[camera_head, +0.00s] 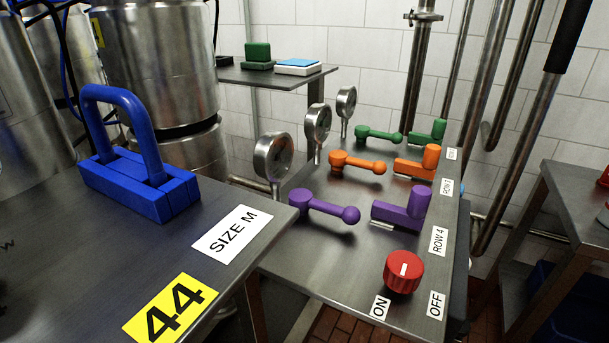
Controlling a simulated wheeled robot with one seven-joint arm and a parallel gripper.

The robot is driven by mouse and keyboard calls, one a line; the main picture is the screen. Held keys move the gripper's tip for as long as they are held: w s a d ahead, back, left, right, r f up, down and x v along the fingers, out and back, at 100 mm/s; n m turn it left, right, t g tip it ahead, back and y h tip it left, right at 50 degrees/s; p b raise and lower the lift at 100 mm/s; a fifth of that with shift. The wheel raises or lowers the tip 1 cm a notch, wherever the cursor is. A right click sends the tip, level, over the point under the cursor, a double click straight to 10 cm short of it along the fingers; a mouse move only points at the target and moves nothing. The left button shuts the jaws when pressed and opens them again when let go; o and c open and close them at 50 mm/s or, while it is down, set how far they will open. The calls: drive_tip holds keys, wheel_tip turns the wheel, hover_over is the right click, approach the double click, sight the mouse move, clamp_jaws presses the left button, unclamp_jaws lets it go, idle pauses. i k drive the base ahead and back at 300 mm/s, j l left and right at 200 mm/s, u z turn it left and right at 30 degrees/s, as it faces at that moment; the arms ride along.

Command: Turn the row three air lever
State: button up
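A metal panel (330,262) carries rows of coloured levers. The orange row has a ball-ended lever (357,162) on the left, lying roughly sideways with its ball to the right. On its right is an orange block-shaped lever (417,164) with an upright round post at its right end. A small white label (446,187) beside this row seems to read ROW 3. The nearer purple row has a ball-ended lever (324,207) and a block-shaped lever (403,210), beside a ROW 4 label (438,241). No label that I can read marks air. My gripper is out of view.
Behind are green levers (378,134). Round gauges (273,158) stand along the panel's left side. A red knob (403,271) sits in front between ON and OFF labels. A dark table (90,255) with a blue handled block (140,185) is at left. Another table (580,205) is at right.

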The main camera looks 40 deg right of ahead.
sight(337, 159)
drive_tip(key=z, duration=0.5)
drive_tip(key=k+l, duration=0.95)
drive_tip(key=k+j+z, duration=0.05)
drive_tip(key=k, duration=0.05)
